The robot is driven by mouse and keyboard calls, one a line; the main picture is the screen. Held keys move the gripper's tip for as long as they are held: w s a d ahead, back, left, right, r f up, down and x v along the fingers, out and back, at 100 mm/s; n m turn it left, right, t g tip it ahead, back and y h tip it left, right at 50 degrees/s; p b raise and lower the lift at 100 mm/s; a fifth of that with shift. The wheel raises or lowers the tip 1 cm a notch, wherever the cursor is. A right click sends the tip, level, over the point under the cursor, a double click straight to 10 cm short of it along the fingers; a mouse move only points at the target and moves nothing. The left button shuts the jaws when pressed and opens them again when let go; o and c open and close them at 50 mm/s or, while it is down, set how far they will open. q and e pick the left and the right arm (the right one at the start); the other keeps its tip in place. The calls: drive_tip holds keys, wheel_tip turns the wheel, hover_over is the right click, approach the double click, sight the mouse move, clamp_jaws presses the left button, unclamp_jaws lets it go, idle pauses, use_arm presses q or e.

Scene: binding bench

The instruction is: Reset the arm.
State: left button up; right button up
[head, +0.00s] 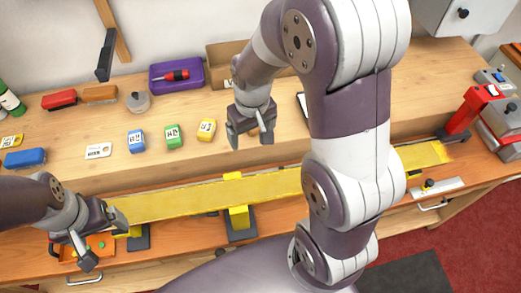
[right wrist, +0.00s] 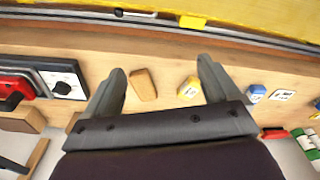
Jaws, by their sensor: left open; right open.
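My right gripper (head: 252,138) is open and empty in the head view, held above the bench to the right of the yellow block. Its arm reaches across the right half of the picture. In the right wrist view its two fingers (right wrist: 162,85) are spread, with a tan wooden block (right wrist: 144,85) and a yellow labelled block (right wrist: 188,90) on the bench beyond them. My left gripper (head: 106,240) is open at the left end of the long yellow strip (head: 185,203); whether it touches the strip I cannot tell.
Blue (head: 136,141), green (head: 173,137) and yellow (head: 206,129) blocks stand on the bench behind the strip. A purple tray (head: 160,85) holds a red screwdriver. A red clamp-like device (head: 468,108) stands at right. Bare wood lies left of the blue block, around a white tag (head: 98,151).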

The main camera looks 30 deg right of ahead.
drive_tip(key=s, duration=0.7)
drive_tip(key=shift+s+a+f, duration=0.3)
drive_tip(key=shift+a, duration=0.15)
drive_tip(key=shift+s+a+f+b, duration=0.1)
drive_tip(key=shift+f+b, duration=0.2)
